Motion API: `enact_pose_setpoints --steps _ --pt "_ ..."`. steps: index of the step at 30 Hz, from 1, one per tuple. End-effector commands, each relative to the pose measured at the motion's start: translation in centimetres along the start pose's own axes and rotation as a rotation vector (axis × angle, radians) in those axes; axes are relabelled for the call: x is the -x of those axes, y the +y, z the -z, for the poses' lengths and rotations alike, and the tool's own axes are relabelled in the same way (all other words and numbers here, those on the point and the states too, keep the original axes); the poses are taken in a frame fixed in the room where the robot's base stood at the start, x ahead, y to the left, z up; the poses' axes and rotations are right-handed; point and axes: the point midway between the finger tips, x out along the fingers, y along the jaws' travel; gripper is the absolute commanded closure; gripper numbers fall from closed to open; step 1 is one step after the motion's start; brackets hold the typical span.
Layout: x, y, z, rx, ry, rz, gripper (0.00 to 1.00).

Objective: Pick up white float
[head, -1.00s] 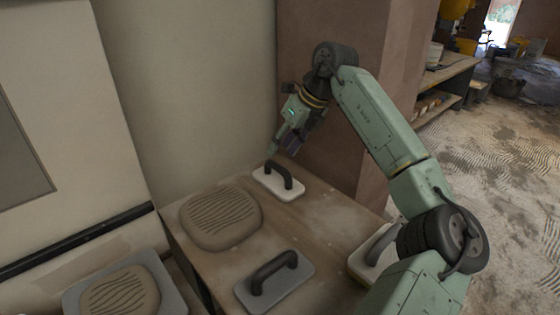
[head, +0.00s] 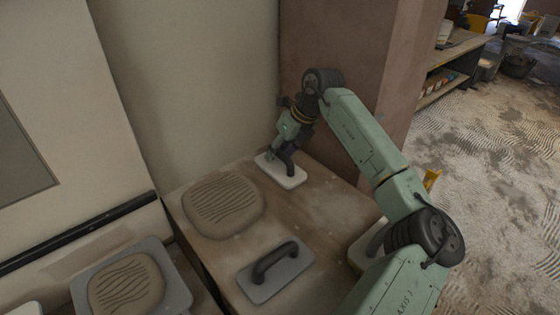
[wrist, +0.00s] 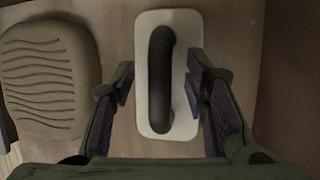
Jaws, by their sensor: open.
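The white float (head: 279,176) lies flat at the back of the brown table, near the corner of the walls. The wrist view shows its white plate (wrist: 146,118) and its black handle (wrist: 160,75) standing lengthwise on it. My gripper (head: 278,158) is low over the float in the head view and hides part of the handle. In the wrist view my gripper (wrist: 158,92) is open, with one finger on each side of the handle. I cannot tell whether the fingers touch the float.
A round plaster lump (head: 223,205) with wavy grooves sits left of the float. A grey float (head: 288,280) with a black handle lies nearer on the table (head: 325,212). Another float (head: 366,243) is partly behind my arm. A brown column (head: 335,45) stands close behind the gripper.

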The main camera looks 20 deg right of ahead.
Motion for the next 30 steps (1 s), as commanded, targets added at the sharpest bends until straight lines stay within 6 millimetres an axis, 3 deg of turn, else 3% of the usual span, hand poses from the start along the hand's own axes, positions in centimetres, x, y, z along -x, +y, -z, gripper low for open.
enact_pose_setpoints --steps 4,11,30 --pt "-1.13 0.03 -0.03 0.001 -0.001 0.0 0.58" --pt "-1.27 -0.01 0.0 0.001 0.0 0.001 0.59" --pt "-1.22 -0.02 0.0 0.001 0.0 0.001 1.0"
